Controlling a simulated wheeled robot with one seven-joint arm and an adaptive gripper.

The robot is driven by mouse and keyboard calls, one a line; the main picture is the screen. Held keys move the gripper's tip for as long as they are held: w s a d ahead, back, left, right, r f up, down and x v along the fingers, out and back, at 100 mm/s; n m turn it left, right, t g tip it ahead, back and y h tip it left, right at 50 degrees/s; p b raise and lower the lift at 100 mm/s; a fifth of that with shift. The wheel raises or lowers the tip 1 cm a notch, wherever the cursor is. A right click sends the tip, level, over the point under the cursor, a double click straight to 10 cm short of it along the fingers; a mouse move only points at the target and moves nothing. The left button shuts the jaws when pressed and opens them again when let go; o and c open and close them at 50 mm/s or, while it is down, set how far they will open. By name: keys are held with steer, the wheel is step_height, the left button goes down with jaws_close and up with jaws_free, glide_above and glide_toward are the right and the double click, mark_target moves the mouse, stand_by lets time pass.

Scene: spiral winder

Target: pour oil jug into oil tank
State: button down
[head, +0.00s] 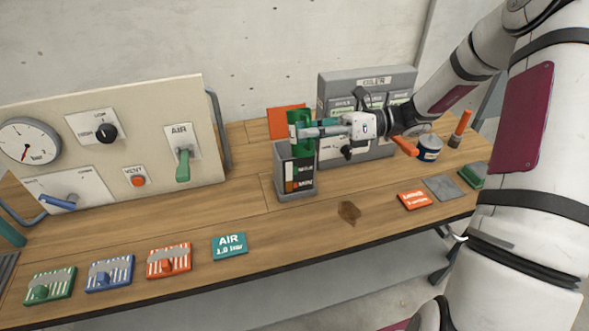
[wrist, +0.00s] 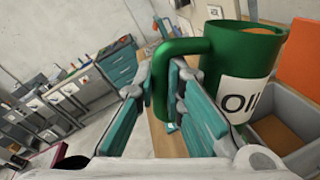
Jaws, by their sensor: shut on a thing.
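The green oil jug (head: 300,118) is held in the air at or just above the open top of the grey oil tank (head: 281,179). It looks roughly upright. In the wrist view the jug (wrist: 222,62) shows its white OIL label and a brownish inside at its mouth. My gripper (head: 312,131) reaches in from the right; its teal pads are shut on the jug's handle (wrist: 176,48). The tank (wrist: 298,107) also shows in the wrist view, beside and below the jug, brown inside. The tank's front has a dark gauge strip with coloured marks.
A grey OILER panel (head: 380,77) stands behind my wrist. An orange plate (head: 284,118) is behind the tank. A dark blue can (head: 429,148) stands to the right. A brown stain (head: 349,212) marks the bench front. A gauge panel (head: 70,125) stands left.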

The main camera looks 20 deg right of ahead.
steer(key=shift+w+r+m+p, duration=0.1)
steer(key=shift+r+m+p, duration=0.2)
steer(key=shift+r+m, duration=0.3)
steer(key=shift+f, duration=0.1)
stand_by(0.7)
steer(key=shift+w+r+m+g+h, duration=0.3)
steer(key=shift+m+g, duration=0.1)
steer(key=shift+m, duration=0.6)
stand_by(0.6)
steer(key=shift+w+m, duration=0.2)
steer(key=shift+m, duration=0.2)
stand_by(1.0)
steer(key=shift+w+r+m, duration=0.1)
steer(key=shift+w+m, duration=0.15)
steer(key=shift+m, duration=0.15)
